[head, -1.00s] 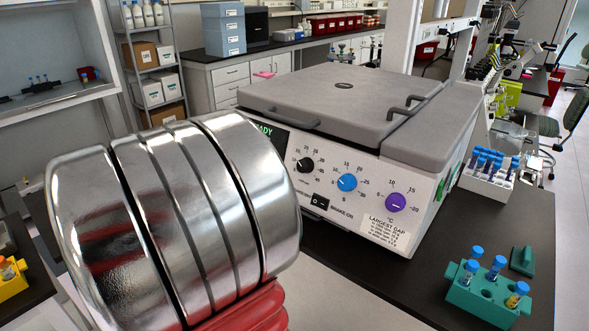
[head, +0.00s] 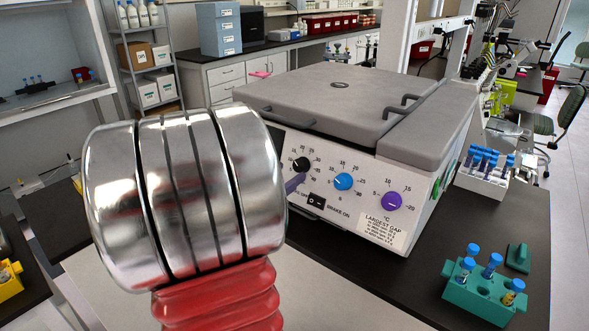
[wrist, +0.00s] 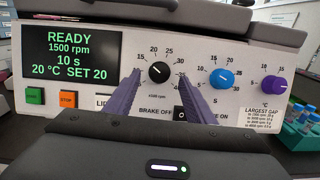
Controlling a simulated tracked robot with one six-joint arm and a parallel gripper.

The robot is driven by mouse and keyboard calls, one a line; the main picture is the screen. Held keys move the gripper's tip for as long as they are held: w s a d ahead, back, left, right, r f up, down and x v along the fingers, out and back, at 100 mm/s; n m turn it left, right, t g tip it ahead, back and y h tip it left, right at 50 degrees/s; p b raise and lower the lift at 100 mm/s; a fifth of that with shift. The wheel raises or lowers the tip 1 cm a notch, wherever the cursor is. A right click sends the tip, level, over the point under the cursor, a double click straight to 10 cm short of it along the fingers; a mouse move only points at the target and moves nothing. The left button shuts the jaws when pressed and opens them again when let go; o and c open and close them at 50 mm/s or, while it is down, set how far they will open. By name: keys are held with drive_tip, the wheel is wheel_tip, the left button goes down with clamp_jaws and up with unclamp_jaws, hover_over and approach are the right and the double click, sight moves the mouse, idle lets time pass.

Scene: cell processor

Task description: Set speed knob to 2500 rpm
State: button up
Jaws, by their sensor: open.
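The centrifuge's black speed knob (wrist: 159,72) has a ring of numbers around it, marked x100 rpm. It also shows in the head view (head: 301,164). The display (wrist: 69,55) reads READY, 1500 rpm, 10 s, 20 °C SET 20. My gripper (wrist: 162,77) has two purple fingers, open, with their tips to the lower left and right of the black knob. In the head view one purple finger (head: 294,184) shows just below the knob. I cannot tell whether the tips touch the knob or panel.
A blue knob (wrist: 222,79) and a purple knob (wrist: 274,85) sit to the right. A brake switch (head: 316,201) is below. Green (wrist: 35,96) and orange (wrist: 67,99) buttons are at left. A teal tube rack (head: 485,290) stands on the bench at right.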

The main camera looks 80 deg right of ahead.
sight(298, 167)
drive_tip(key=shift+x, duration=2.05)
drive_tip(key=shift+c, duration=0.4)
drive_tip(key=c, duration=1)
